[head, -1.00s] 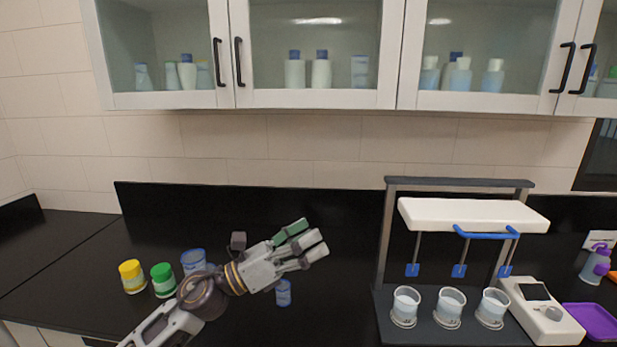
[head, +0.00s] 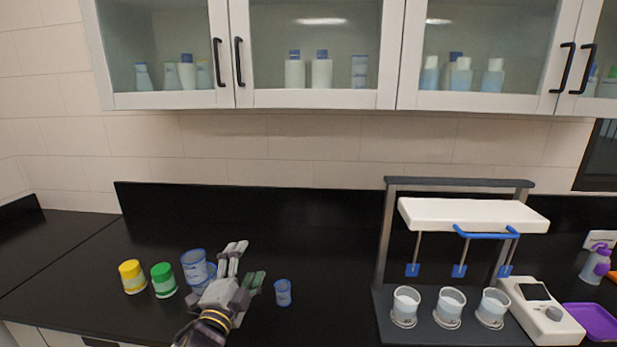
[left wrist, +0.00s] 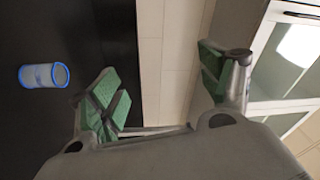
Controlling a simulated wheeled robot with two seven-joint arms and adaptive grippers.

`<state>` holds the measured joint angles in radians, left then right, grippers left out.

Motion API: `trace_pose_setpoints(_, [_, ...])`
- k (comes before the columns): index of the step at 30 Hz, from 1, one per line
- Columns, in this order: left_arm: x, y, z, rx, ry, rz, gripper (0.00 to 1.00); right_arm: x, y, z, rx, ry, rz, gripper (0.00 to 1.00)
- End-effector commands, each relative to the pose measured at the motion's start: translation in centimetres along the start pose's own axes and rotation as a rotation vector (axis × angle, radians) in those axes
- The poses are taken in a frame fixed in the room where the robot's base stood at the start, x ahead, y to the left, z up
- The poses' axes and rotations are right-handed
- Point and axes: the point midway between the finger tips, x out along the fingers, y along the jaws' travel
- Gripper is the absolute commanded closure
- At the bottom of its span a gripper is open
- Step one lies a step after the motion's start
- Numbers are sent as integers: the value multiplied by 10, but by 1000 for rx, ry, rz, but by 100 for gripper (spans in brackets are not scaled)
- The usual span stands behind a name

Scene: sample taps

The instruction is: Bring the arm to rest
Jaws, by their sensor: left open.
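My left gripper (head: 243,262) is open and empty, at the lower left of the head view. It is above the counter, between a larger blue-rimmed container (head: 194,264) on its left and a small blue-rimmed cup (head: 283,293) on its right. In the left wrist view its green-padded fingers (left wrist: 165,85) are spread wide with nothing between them. A blue-rimmed cup (left wrist: 44,75) stands apart from the fingers at the left of that view. My right gripper is in neither view.
A yellow jar (head: 132,277) and a green jar (head: 163,281) stand at the left. A stirrer stand (head: 474,214) with cups (head: 449,308) under its paddles occupies the right, beside a scale (head: 541,312) and purple tray (head: 592,321). The middle counter is clear.

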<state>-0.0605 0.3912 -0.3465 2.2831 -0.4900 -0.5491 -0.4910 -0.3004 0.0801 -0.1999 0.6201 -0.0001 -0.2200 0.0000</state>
Motion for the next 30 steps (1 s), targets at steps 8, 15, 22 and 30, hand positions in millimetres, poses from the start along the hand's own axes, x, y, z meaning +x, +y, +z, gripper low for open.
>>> trace_pose_setpoints(8, [-39,62,54,-295,-259,205,21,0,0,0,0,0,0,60])
trace_pose_setpoints(15, [-91,118,88,-528,-496,380,21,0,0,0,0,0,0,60])
trace_pose_setpoints(22, [-156,168,106,-729,-734,545,21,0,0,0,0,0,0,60])
trace_pose_setpoints(30, [-225,204,111,-891,-966,693,21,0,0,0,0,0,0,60])
